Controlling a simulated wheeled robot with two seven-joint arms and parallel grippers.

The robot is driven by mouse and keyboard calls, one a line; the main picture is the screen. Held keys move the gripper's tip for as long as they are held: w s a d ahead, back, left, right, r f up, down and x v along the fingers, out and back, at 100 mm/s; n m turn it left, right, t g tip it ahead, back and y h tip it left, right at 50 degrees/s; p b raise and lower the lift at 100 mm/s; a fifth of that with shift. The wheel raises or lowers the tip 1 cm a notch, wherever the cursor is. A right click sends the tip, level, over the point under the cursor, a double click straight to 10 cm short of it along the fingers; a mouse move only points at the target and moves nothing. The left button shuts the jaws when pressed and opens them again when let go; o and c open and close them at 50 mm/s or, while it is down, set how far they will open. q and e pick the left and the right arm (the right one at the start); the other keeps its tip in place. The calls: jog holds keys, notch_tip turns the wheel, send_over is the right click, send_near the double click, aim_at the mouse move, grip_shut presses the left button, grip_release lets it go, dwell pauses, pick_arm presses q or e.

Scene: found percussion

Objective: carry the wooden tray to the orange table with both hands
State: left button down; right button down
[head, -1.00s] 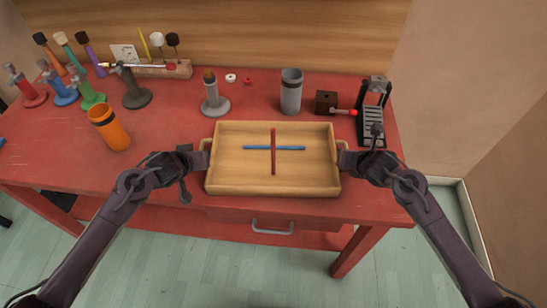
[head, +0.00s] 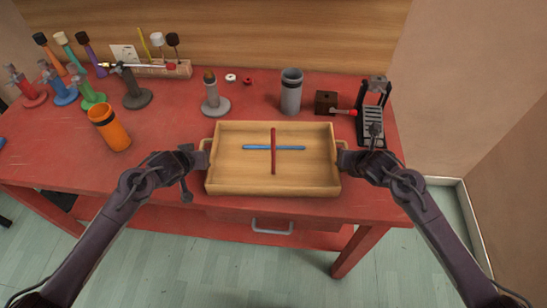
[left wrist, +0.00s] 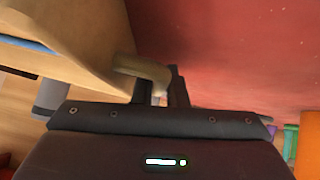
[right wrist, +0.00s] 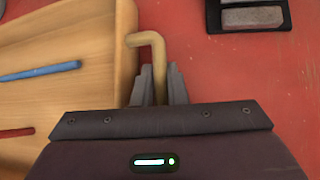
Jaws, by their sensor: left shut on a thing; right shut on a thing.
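The wooden tray (head: 230,175) is at the front of the red table, with a red stick (head: 273,165) crossing a blue stick (head: 292,148) inside it. My left gripper (head: 203,158) is shut on the tray's left handle, which shows between the fingers in the left wrist view (left wrist: 145,70). My right gripper (head: 342,157) is shut on the right handle, seen in the right wrist view (right wrist: 160,60). The tray looks level; I cannot tell whether it touches the tabletop. No orange table is in view.
The red table (head: 170,110) holds an orange cup (head: 112,130), a grey cup (head: 291,95), a grey stand (head: 214,102), a brown block (head: 326,102) and a black rack (head: 372,115). Several coloured stands are at the left. A wooden wall closes the back; pale floor lies in front.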

pick_arm(q)
jog(key=shift+r, duration=0.15)
pick_arm(e)
jog(key=shift+r, duration=0.1)
